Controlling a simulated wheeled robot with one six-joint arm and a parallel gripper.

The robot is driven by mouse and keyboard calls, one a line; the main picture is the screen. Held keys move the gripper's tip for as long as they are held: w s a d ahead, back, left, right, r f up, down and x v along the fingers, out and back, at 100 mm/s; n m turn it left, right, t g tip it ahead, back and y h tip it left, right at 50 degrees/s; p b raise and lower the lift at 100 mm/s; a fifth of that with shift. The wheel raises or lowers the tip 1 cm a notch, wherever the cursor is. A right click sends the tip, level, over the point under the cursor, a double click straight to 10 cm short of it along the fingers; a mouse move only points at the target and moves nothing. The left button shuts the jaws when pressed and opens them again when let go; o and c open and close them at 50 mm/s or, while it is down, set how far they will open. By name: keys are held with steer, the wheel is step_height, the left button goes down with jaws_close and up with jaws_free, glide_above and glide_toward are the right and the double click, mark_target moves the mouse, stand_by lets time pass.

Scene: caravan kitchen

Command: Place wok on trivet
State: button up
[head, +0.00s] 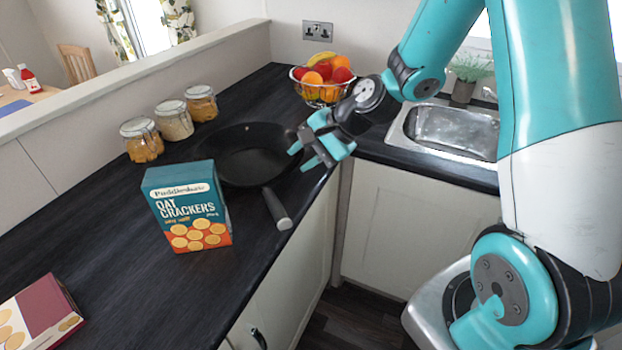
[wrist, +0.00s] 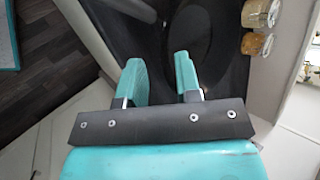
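The black wok (head: 250,150) sits on the dark worktop, behind the cracker box, with its grey-tipped handle (head: 279,209) pointing toward the worktop's front edge. In the wrist view the dark wok (wrist: 225,60) fills the area beyond the fingers. My gripper (head: 303,158) is at the wok's right side, close to the rim. Its teal fingers are apart with nothing between them, as the wrist view also shows (wrist: 161,75). I cannot tell whether it touches the wok. I cannot make out a trivet in either view.
An oat crackers box (head: 188,207) stands in front of the wok, left of its handle. Several glass jars (head: 173,120) line the back. A fruit basket (head: 322,82) stands in the corner, right of which is the sink (head: 450,128). A maroon box (head: 40,315) lies front left.

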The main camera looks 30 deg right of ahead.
steer(key=s+a+r+n+g, duration=0.4)
steer(key=s+a+r+n, duration=0.5)
steer(key=s+n, duration=0.25)
steer(key=s+r+n+g+h, duration=0.1)
steer(key=s+r+n+h, duration=0.1)
steer(key=s+n, duration=0.5)
steer(key=s+a+r, duration=0.1)
steer(key=s, duration=0.4)
steer(key=shift+r+h, duration=0.2)
steer(key=shift+h, duration=0.2)
steer(key=shift+w+d, duration=0.1)
